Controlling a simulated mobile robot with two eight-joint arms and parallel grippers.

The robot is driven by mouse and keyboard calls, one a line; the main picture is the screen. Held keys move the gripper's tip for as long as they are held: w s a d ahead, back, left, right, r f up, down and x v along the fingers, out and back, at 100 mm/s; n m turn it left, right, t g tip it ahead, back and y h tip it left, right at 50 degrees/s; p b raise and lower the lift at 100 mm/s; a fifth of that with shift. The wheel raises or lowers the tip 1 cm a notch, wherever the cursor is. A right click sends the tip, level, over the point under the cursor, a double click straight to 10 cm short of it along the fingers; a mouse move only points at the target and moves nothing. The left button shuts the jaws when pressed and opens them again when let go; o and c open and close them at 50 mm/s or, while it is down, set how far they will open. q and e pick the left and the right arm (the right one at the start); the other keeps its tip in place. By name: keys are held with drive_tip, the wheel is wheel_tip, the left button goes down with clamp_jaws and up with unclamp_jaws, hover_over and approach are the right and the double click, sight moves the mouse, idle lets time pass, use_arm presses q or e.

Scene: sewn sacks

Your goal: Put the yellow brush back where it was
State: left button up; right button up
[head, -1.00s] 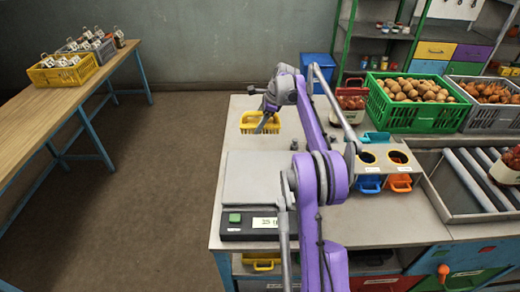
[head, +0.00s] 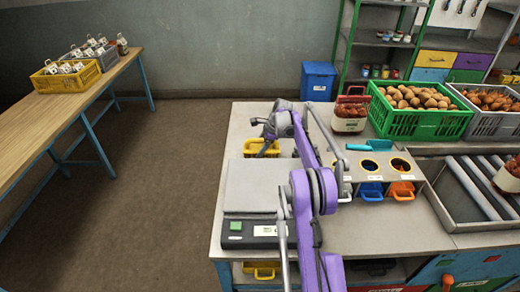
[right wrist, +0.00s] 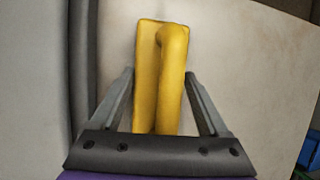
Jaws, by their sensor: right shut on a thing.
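The yellow brush (head: 254,148), a block with a raised handle, is in my right gripper (head: 266,134), over the worktop just behind the scale. In the right wrist view the brush (right wrist: 148,75) stands between the two fingers of the right gripper (right wrist: 158,92), its handle running lengthwise. I cannot tell whether it touches the surface below. A pale holder (head: 385,173) with round openings stands right of my arm. A blue item (head: 371,190) and an orange item (head: 402,190) hang at its front. My arm partly hides its left end. My left gripper is not in view.
The scale (head: 255,187) lies in front of the brush. A teal item (head: 369,145) lies behind the holder. A red-topped jar (head: 350,115), a green crate (head: 415,122) and a grey crate (head: 490,120) stand at the back. A blue bin (head: 318,82) stands beyond the worktop.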

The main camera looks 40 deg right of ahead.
drive_tip(key=shift+f, duration=0.3)
drive_tip(key=shift+f, duration=0.1)
drive_tip(key=shift+f, duration=0.15)
drive_tip(key=o, duration=1.1)
drive_tip(key=shift+c, duration=0.2)
drive_tip(key=v, duration=1.2)
drive_tip(key=shift+r, duration=0.25)
